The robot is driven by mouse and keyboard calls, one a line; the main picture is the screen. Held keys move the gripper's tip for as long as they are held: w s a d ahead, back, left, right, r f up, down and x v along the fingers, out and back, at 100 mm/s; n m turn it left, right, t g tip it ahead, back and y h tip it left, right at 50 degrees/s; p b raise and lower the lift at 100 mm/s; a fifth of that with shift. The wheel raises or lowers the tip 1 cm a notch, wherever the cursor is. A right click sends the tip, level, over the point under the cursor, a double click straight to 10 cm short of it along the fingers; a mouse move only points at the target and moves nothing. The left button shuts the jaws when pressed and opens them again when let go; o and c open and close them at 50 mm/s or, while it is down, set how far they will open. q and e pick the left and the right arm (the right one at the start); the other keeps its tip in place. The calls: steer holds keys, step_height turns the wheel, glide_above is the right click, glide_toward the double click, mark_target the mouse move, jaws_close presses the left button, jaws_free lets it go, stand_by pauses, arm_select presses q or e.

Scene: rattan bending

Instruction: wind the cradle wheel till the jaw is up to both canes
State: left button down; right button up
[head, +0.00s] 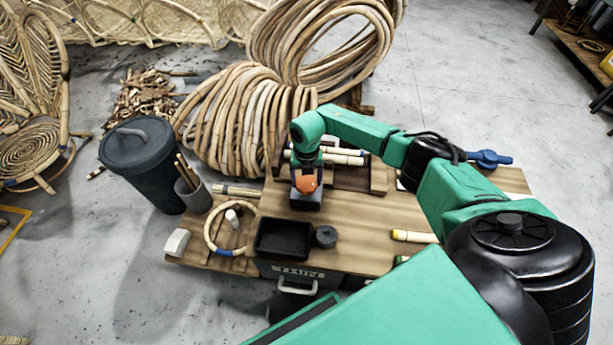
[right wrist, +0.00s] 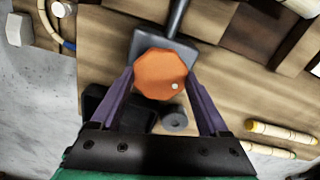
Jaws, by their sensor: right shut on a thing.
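The cradle wheel (head: 306,184) is an orange knob on a dark grey block (head: 305,201) on the bench. In the right wrist view the wheel (right wrist: 160,76) is an octagon with a pale dot, and a dark rod (right wrist: 177,17) runs from its block towards the cradle. My right gripper (right wrist: 160,88) is shut on the wheel, with a purple finger on each side. Two pale canes (head: 341,156) lie in the wooden cradle (head: 378,178) behind it. My right arm covers part of the cradle, so I cannot tell the gap between jaw and canes. My left gripper is not in view.
A black tray (head: 283,255) and a dark round pot (head: 326,237) stand in front of the wheel. A cane ring (head: 210,235) and white bottle (head: 232,217) are at left. Yellow-ended canes (head: 413,236) lie at right. Coiled rattan (head: 235,115) stands behind the bench.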

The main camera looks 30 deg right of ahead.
mark_target(307, 183)
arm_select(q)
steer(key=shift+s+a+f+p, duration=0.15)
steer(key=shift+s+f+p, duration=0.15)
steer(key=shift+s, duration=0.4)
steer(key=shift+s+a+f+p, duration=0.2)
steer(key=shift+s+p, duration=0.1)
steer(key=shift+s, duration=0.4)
arm_select(e)
steer(key=shift+m, duration=1.4)
steer(key=o, duration=1.2)
steer(key=shift+o, duration=0.2)
steer(key=shift+r, duration=0.3)
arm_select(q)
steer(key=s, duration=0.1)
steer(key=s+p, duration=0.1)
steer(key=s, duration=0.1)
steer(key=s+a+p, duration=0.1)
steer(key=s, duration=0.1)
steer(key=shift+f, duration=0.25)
arm_select(e)
step_height(307, 183, up, 14)
